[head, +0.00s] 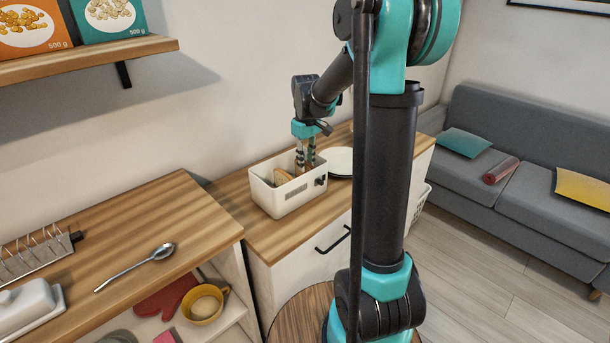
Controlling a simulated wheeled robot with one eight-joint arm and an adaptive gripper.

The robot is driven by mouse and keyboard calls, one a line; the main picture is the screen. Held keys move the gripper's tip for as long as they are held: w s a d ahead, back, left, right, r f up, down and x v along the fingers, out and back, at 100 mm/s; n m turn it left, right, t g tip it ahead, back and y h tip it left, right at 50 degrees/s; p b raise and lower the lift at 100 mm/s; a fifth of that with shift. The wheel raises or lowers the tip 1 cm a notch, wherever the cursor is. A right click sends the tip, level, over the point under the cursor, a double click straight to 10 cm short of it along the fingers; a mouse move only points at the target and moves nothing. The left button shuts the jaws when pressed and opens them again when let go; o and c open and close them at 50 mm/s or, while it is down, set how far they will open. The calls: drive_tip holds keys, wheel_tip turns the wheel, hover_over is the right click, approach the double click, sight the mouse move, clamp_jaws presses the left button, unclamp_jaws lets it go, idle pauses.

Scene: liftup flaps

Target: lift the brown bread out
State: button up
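A white open-topped box (292,199) with a dark label and small dark controls on its front stands on the wooden counter. A tan-brown slice of bread (283,177) shows inside it, toward the left. My gripper (305,165) points down into the right part of the box, to the right of the visible bread. The box's wall hides the fingertips. I cannot tell whether they touch or hold any bread.
A white plate (341,161) lies on the counter behind and right of the box, partly hidden by my arm. A nearer wooden top holds a spoon (137,267), a wire rack (38,256) and a white lidded dish (27,308). A wall shelf (90,61) overhangs at upper left.

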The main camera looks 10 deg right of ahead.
wheel_tip(320, 180, down, 5)
drive_tip(key=shift+w+a+r, duration=0.1)
drive_tip(key=shift+w+a, duration=0.05)
drive_tip(key=shift+c, duration=0.4)
clamp_jaws()
